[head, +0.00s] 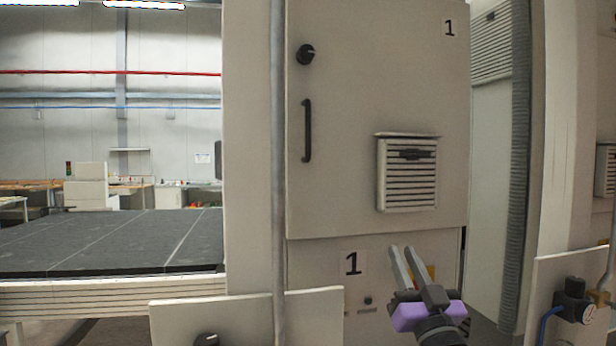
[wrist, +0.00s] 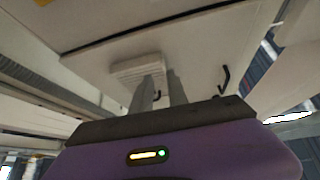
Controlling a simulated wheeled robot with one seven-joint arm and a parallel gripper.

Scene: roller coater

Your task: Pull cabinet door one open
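Cabinet door one (head: 350,180) is a beige panel marked "1" at its top right, and it looks closed. Its black vertical bar handle (head: 307,130) is near the left edge, below a round black knob (head: 305,54). In the wrist view the door (wrist: 205,45) is seen at a slant, with the handle (wrist: 224,80) to the right of the fingers. My gripper (head: 402,248) has two grey fingers with a gap between them and nothing held. In the head view it is below the door's vent, lower and to the right of the handle. The wrist view shows both fingertips (wrist: 160,82).
A louvred vent (head: 408,175) juts out from the door. A vertical grey pipe (head: 278,150) runs close to the door's left side. A low white panel (head: 245,320) stands in front at lower left. A dark flat bed (head: 120,240) extends left.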

